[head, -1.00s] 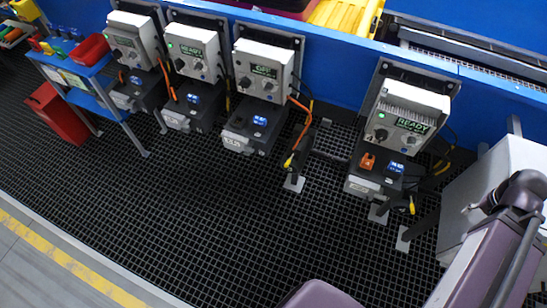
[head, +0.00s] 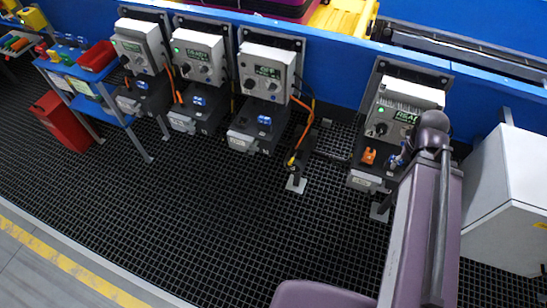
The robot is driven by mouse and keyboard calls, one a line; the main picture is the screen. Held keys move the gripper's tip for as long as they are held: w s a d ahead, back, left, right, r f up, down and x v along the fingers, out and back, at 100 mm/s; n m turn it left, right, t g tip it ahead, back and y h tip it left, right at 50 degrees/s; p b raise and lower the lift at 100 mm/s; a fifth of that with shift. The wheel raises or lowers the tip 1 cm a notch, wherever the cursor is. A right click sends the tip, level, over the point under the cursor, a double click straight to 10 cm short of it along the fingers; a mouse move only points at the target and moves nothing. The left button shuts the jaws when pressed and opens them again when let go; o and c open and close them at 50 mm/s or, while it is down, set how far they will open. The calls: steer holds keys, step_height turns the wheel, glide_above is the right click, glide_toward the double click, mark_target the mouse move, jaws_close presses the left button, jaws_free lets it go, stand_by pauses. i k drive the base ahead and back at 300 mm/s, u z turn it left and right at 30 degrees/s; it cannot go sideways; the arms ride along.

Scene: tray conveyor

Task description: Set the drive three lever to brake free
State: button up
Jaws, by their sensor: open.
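Several drive units stand in a row along the blue conveyor side, each a grey control box above a dark lower box. The third from the left has a control box (head: 266,72) with a small green-lettered display and a lower box (head: 245,137) with a small blue part (head: 264,120) on top. The rightmost unit's lower box (head: 364,181) carries an orange part (head: 368,156). Drive numbers and lever positions are too small to read. My purple arm rises at the right, in front of the rightmost unit. My gripper is not visible.
A blue stand (head: 92,77) with a red bin on it is at the left, above a red box (head: 62,120). A light grey cabinet (head: 507,195) stands at the right. Orange cables hang beside the units. The dark grating floor (head: 190,210) in front is clear.

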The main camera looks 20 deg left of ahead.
mark_target(292, 159)
steer(key=u, duration=1)
steer(key=k, duration=0.95)
steer(key=z, duration=0.05)
steer(key=i, duration=0.8)
